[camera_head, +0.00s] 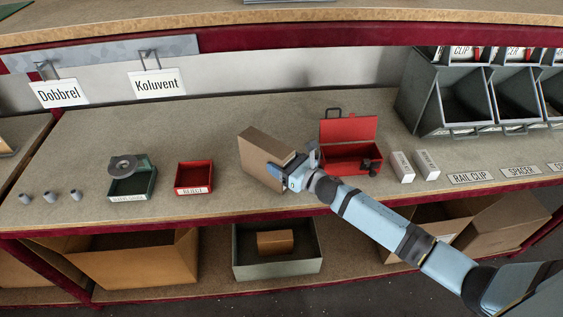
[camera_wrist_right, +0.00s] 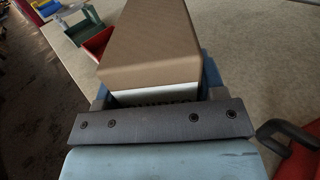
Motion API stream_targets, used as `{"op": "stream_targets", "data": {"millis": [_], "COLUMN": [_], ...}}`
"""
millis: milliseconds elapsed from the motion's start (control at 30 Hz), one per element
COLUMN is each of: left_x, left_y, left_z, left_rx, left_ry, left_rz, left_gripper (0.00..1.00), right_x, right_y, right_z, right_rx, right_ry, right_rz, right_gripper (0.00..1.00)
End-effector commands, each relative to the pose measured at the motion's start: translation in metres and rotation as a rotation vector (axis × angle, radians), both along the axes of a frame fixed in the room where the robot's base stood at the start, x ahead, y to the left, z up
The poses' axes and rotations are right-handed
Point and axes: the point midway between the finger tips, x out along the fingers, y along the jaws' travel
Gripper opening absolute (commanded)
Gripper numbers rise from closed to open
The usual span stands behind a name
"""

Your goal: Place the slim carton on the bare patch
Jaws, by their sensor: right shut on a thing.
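A brown slim carton (camera_head: 262,152) is in my right gripper (camera_head: 287,172), over the middle of the shelf top, between the red tray and the red toolbox. In the wrist view the carton (camera_wrist_right: 150,45) sits between the two blue jaws, with a white printed strip near the gripper, partly hidden. The carton is tilted in the head view. I cannot tell whether its lower edge touches the shelf. Bare shelf top (camera_head: 230,125) shows around it; no marked patch stands out. My left gripper is not in view.
A red tray (camera_head: 194,190) and a green tray (camera_head: 134,190) stand left of the carton. An open red toolbox (camera_head: 348,128) is close on the right. Two small white boxes (camera_head: 402,180) (camera_head: 426,166) and grey bins (camera_head: 455,129) lie farther right. Several grey cylinders (camera_head: 51,197) stand far left.

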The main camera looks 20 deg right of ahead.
Motion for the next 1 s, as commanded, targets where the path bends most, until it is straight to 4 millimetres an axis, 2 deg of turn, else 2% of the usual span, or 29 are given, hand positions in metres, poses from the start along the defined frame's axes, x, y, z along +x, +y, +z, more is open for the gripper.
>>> {"op": "stream_targets", "data": {"millis": [133,167,267,633,767,1000], "left_x": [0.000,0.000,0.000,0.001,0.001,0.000], "left_y": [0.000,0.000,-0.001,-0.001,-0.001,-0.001], "left_z": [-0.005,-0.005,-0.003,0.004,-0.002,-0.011], "left_rx": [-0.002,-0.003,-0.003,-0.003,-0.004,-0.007], "left_ry": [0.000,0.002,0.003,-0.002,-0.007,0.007], "left_rz": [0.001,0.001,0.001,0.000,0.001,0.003], "left_gripper": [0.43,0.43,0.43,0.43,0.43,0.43], "right_x": [0.000,0.000,0.000,0.000,-0.018,-0.065], "right_y": [0.000,0.000,0.000,0.000,-0.010,-0.035], "right_z": [-0.004,-0.005,-0.003,0.003,-0.002,-0.003], "right_rx": [0.001,0.000,0.000,0.000,-0.001,-0.002], "right_ry": [-0.002,0.000,0.000,0.000,0.003,0.002], "right_rz": [0.001,0.000,0.000,0.000,0.000,0.001], "right_gripper": [0.26,0.66,0.89,0.89,0.89,0.89]}}
